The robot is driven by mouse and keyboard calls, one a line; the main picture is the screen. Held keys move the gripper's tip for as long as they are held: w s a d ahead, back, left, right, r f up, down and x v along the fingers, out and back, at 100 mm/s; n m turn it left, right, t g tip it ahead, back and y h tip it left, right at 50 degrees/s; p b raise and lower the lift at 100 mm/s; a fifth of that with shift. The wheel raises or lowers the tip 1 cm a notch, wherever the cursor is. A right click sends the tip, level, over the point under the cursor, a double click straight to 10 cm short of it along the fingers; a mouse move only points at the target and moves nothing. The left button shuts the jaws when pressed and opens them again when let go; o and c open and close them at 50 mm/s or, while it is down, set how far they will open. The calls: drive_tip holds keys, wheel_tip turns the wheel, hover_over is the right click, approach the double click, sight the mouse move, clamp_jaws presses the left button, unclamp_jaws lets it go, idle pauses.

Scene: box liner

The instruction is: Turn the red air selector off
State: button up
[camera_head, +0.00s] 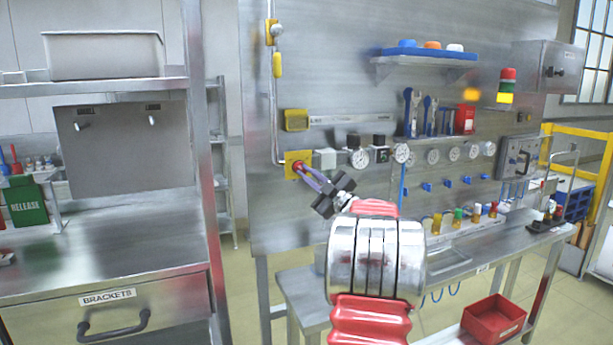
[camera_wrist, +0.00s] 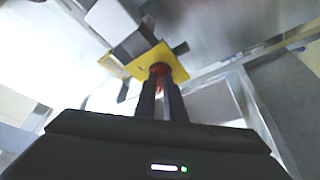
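The red air selector (camera_head: 298,167) sits on a yellow plate (camera_head: 289,158) at the left of the steel wall panel. My gripper (camera_head: 303,173) reaches up to it, with its fingertips at the red knob and covering part of it. In the wrist view the red knob (camera_wrist: 159,68) shows at the tips of my gripper (camera_wrist: 161,88), in front of the yellow plate (camera_wrist: 165,58). The two fingers are close together with red between them, and they look shut on the knob. The knob's exact angle is mostly hidden by the fingers.
A grey pipe (camera_head: 272,110) runs up from the yellow plate. Black-knobbed regulators and gauges (camera_head: 360,158) lie just to the right. A shelf with wrenches and a red box (camera_head: 465,119) is farther right. A bench (camera_head: 310,285) stands below the panel.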

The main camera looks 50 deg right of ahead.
drive_tip(key=o, duration=0.5)
drive_tip(key=shift+w+a+r, duration=0.15)
drive_tip(key=shift+a, duration=0.05)
drive_tip(key=shift+c, duration=0.2)
drive_tip(key=shift+d, duration=0.15)
drive_tip(key=v, duration=1.4)
